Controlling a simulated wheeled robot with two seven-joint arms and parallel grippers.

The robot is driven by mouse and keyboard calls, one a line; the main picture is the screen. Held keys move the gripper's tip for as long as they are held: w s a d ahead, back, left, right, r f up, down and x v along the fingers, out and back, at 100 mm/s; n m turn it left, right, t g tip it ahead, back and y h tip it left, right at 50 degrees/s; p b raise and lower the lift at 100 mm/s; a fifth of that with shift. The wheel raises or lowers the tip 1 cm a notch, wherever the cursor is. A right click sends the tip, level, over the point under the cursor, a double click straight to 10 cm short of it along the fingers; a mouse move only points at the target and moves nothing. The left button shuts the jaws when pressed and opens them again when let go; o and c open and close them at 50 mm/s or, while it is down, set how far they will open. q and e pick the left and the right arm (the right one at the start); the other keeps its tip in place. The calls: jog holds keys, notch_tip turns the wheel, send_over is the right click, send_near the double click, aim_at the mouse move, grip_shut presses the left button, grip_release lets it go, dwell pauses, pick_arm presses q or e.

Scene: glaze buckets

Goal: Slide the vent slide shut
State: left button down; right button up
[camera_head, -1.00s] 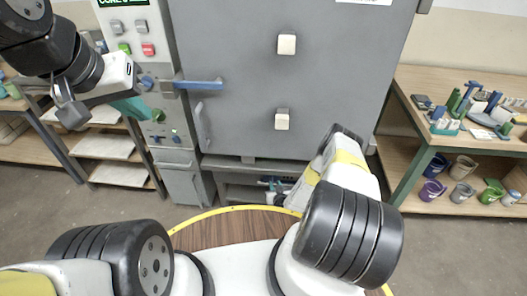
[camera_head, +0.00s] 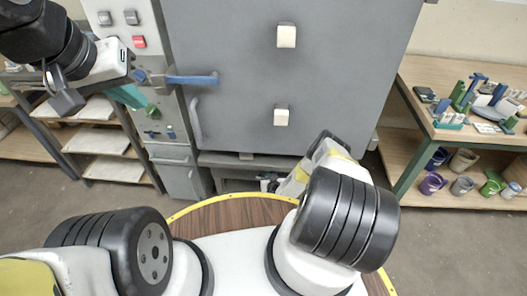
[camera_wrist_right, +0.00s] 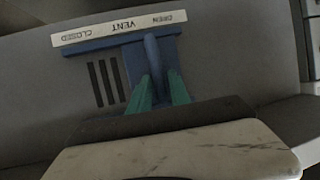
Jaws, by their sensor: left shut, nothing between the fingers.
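In the right wrist view the blue vent slide (camera_wrist_right: 110,43) lies on a grey panel under a white label (camera_wrist_right: 120,28) that appears upside down, with OPEN at right and CLOSED at left. Its upright blue handle (camera_wrist_right: 153,55) is toward the OPEN end. Dark vent slots (camera_wrist_right: 105,83) show uncovered to its left. My right gripper's teal fingers (camera_wrist_right: 161,84) stand apart on either side of the handle; firm contact is not clear. In the head view my right arm hides that gripper. My left gripper (camera_head: 138,103) is shut and empty before the control panel.
The large grey kiln door (camera_head: 235,80) with a blue handle (camera_head: 192,80) fills the middle. A wooden workbench (camera_head: 420,85) with tools is at right, several buckets on its lower shelf (camera_head: 450,200). Shelving (camera_head: 110,142) stands at left.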

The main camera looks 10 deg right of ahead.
grip_shut()
dwell(1.4)
